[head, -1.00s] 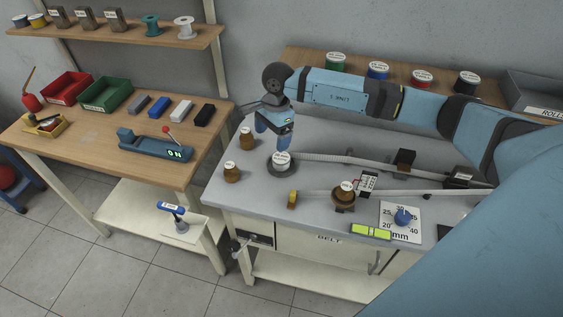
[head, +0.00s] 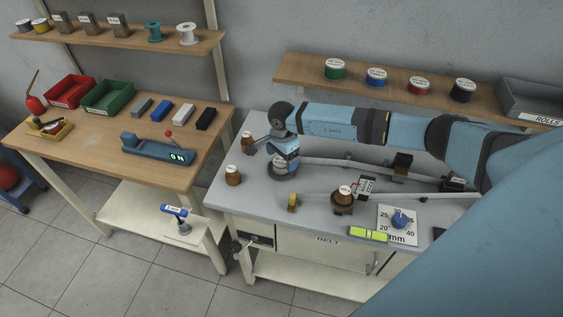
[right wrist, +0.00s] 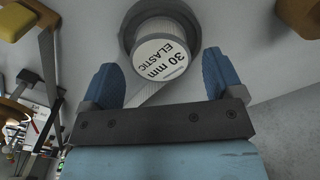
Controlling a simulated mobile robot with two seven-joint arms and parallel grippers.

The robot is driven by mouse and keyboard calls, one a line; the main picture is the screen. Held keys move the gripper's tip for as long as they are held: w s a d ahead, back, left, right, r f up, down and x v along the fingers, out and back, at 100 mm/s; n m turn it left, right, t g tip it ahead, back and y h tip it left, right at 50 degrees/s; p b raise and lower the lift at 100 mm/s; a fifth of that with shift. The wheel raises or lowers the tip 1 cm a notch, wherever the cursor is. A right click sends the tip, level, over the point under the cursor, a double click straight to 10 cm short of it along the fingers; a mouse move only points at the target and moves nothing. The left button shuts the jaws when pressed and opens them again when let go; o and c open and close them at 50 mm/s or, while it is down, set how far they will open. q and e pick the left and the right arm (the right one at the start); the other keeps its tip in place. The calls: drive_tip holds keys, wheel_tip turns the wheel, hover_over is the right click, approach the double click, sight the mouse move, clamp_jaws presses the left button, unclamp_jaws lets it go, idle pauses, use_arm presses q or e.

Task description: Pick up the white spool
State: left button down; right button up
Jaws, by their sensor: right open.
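A white spool (right wrist: 172,32) labelled "30 mm ELASTIC" stands in a dark round holder (right wrist: 128,35) in the right wrist view. A white band runs from it. My right gripper (right wrist: 158,62) is open, with its two blue fingers on either side of the near part of the spool's label and a gap visible at each side. In the head view my right gripper (head: 284,166) is low over the holder (head: 272,175) on the grey bench and hides most of the spool. Another white spool (head: 187,34) stands on the upper left shelf. My left gripper is not in view.
Brown labelled bobbins (head: 233,175) stand on the bench left of the holder. A white band track (head: 335,164) runs right, with a yellow block (head: 292,203) and a brown spool (head: 344,194) in front. Several coloured spools (head: 377,77) sit on the rear shelf.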

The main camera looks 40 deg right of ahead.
drive_tip(key=shift+f, duration=1.05)
drive_tip(key=c, duration=1)
drive_tip(key=shift+o, duration=0.2)
